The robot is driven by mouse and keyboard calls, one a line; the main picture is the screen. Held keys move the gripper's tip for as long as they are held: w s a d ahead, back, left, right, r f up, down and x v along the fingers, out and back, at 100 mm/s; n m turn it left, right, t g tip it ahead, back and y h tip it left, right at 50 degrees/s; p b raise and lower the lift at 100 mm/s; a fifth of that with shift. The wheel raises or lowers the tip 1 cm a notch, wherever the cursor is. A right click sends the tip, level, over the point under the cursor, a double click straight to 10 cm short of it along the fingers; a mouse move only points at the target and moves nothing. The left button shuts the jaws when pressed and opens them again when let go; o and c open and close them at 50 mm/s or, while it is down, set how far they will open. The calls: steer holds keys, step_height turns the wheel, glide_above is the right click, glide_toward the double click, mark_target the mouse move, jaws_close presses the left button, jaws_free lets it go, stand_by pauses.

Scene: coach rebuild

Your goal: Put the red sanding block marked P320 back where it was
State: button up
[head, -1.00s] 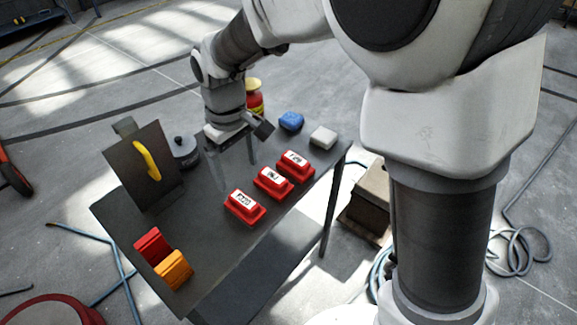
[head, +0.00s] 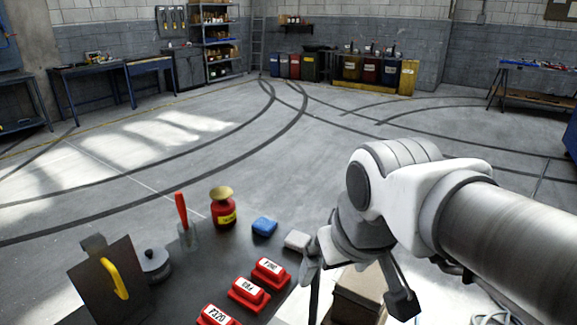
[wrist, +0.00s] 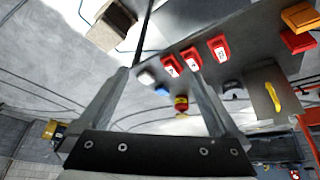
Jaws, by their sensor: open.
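Three red sanding blocks with white labels stand in a row on the dark table (head: 195,275). The nearest, whose label appears to read P320 (head: 213,317), is cut by the bottom edge of the head view. The middle red block (head: 248,293) and the far red block (head: 270,272) carry other labels, too small to read surely. In the wrist view the likely P320 block (wrist: 218,47) is at the orange-block end of the row. My gripper (head: 356,282) is open and empty, right of the table and apart from the blocks; it shows in the wrist view too (wrist: 162,78).
A blue block (head: 264,226) and a pale block (head: 297,240) lie beyond the row. A box (head: 357,295) is on the floor.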

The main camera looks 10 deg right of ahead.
steer(key=shift+s+d+f+m+t, duration=0.2)
steer(key=shift+s+d+m, duration=0.25)
steer(key=shift+s+d, duration=0.2)
steer(key=shift+s+d+f+m+t, duration=0.1)
steer(key=shift+s+d+f+m, duration=0.05)
steer(key=shift+s+d+m, duration=0.4)
steer(key=shift+r, duration=0.1)
step_height(320, 180, up, 8)
steer(key=p, duration=0.8)
steer(key=shift+r, duration=0.2)
